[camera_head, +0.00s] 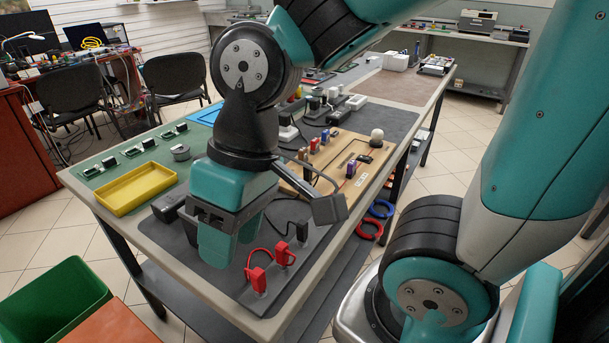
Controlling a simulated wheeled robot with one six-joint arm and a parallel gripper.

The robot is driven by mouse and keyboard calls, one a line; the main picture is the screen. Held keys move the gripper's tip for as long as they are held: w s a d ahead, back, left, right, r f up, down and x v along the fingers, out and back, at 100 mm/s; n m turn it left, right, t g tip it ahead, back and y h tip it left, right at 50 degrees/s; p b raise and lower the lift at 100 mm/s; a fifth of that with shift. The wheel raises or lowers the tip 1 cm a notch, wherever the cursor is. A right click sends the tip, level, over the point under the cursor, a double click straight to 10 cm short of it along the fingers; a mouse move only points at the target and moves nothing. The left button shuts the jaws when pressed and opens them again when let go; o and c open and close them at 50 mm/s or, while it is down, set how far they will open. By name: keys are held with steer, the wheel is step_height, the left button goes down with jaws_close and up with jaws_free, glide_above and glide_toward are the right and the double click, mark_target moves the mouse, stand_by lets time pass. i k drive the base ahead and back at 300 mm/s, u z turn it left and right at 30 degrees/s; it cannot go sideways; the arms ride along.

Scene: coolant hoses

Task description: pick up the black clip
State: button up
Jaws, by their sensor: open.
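A small black clip (301,231) with a thin black hose stands on the dark grey mat (312,262) at the near end of the table. The hose runs left behind my gripper, and its other end is hidden. Two red clips, one nearer (258,279) and one farther (284,256), stand in front of it, joined by a red hose. My gripper (232,246) points down over the mat, to the left of the black clip and apart from it in the picture. Its jaws are open, and I see nothing between them. Its height above the mat is hard to tell.
A yellow tray (138,188) lies left of my gripper. A wooden board (335,178) with several coloured parts lies behind the black clip. A dark box (168,206) sits beside my gripper. A green bin (52,300) stands on the floor at lower left.

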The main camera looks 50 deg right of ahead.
mark_target(307, 174)
steer(key=u, duration=0.1)
steer(key=k, duration=0.5)
steer(key=z, duration=0.8)
steer(key=i, duration=0.5)
steer(key=u, duration=0.15)
steer(key=k, duration=0.45)
steer(key=z, duration=1.2)
steer(key=i, duration=0.7)
steer(key=u, duration=1.5)
